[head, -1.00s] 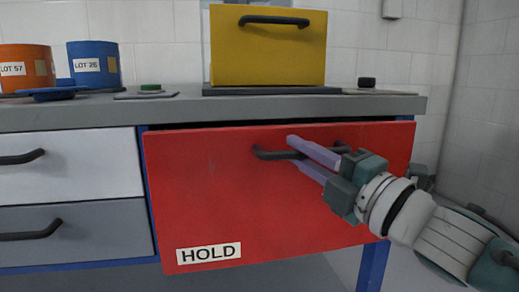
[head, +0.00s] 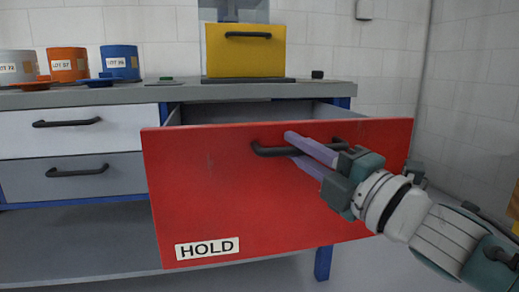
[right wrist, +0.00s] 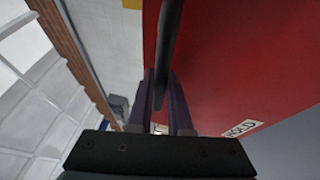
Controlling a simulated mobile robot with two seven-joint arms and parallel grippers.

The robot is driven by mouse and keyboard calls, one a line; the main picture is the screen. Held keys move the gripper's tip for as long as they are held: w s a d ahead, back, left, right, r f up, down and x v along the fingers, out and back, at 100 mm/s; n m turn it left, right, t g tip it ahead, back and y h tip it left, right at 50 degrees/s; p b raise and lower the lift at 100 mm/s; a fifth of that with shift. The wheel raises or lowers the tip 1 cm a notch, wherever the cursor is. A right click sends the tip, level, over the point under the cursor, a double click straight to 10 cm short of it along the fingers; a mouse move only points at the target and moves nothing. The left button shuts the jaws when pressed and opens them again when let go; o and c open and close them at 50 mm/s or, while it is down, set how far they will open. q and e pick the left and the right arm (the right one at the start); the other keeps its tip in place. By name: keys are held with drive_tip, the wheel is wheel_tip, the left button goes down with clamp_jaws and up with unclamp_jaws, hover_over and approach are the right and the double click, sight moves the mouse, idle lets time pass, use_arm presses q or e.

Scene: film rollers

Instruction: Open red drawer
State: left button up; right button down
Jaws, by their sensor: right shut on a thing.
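The red drawer (head: 225,190), marked HOLD, is pulled partly out of the bench, and its inner space shows behind the front panel. Its black bar handle (head: 272,151) runs across the upper part of the front. My right gripper (head: 290,145) has its purple fingers shut on the handle, coming from the right side. In the right wrist view, the handle (right wrist: 170,45) runs down between the two fingers, with the red front beside it. My left gripper is not in view.
A white drawer (head: 85,130) and a grey drawer (head: 85,178) are shut at the left. On the bench top (head: 180,94) stand a yellow box (head: 245,55), an orange can (head: 68,65) and a blue can (head: 120,60). A wall is at the right.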

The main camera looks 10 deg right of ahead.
drive_tip(key=shift+w, duration=0.25)
drive_tip(key=c, duration=0.8)
unclamp_jaws()
drive_tip(key=shift+c, duration=0.2)
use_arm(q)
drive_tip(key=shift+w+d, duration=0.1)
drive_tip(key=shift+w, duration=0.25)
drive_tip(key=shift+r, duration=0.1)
use_arm(e)
drive_tip(key=shift+s, duration=0.15)
drive_tip(key=shift+s+d, duration=0.15)
drive_tip(key=shift+s, duration=0.1)
use_arm(q)
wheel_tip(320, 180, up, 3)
drive_tip(key=p, duration=0.2)
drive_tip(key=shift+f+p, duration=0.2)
drive_tip(key=shift+p, duration=0.15)
use_arm(e)
drive_tip(key=v, duration=0.9)
drive_tip(key=shift+s, duration=0.1)
